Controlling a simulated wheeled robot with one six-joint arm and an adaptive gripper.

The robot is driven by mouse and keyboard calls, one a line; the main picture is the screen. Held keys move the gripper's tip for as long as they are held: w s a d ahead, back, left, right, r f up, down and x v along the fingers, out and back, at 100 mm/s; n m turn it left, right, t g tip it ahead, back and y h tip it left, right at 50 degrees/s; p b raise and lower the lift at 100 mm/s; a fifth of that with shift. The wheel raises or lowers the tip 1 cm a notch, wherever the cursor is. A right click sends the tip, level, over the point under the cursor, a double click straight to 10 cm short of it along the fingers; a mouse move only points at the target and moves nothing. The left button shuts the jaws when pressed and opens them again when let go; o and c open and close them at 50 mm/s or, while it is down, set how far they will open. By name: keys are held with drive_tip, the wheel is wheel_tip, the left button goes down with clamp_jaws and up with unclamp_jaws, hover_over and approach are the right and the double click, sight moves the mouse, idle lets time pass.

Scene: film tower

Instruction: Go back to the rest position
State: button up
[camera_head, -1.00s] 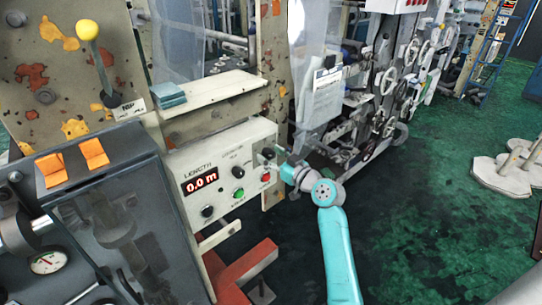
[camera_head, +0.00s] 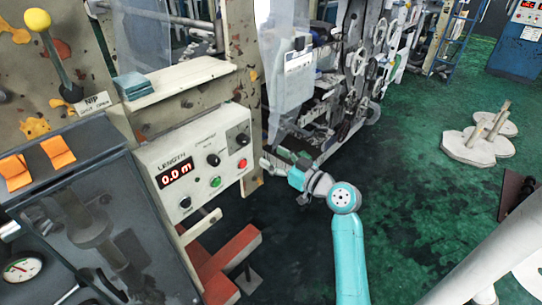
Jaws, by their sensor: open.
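My gripper (camera_head: 268,163) is at the end of the teal arm, right of the white control panel (camera_head: 205,165). It looks small and its fingertips point left toward the panel's right edge. It appears empty, and a gap shows between it and the red button (camera_head: 242,164). The panel has a LENGTH display (camera_head: 175,173) reading 0.0 m, black knobs and a green button (camera_head: 215,182).
A lever with a yellow knob (camera_head: 37,20) stands at upper left above a dark cabinet with orange switches (camera_head: 57,151). A red metal foot (camera_head: 228,258) juts out below the panel. Machinery with handwheels (camera_head: 355,60) stands behind.

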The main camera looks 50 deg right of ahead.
idle(0.4)
drive_tip(key=s+a+f+m+g+h, duration=0.3)
drive_tip(key=s+a+f+m, duration=0.1)
drive_tip(key=s+a+f, duration=1.25)
drive_tip(key=s+a+r+n, duration=0.1)
drive_tip(key=s+a, duration=0.2)
drive_tip(key=s, duration=0.4)
drive_tip(key=s+a+r+n+y, duration=0.1)
drive_tip(key=s+a+r, duration=0.1)
drive_tip(key=s+a, duration=0.2)
drive_tip(key=s+a+r+n+y, duration=0.1)
drive_tip(key=s+a, duration=0.2)
drive_tip(key=s, duration=0.7)
drive_tip(key=shift+s+a+r+n, duration=0.2)
drive_tip(key=shift+s+r+n, duration=0.1)
drive_tip(key=shift+s, duration=0.1)
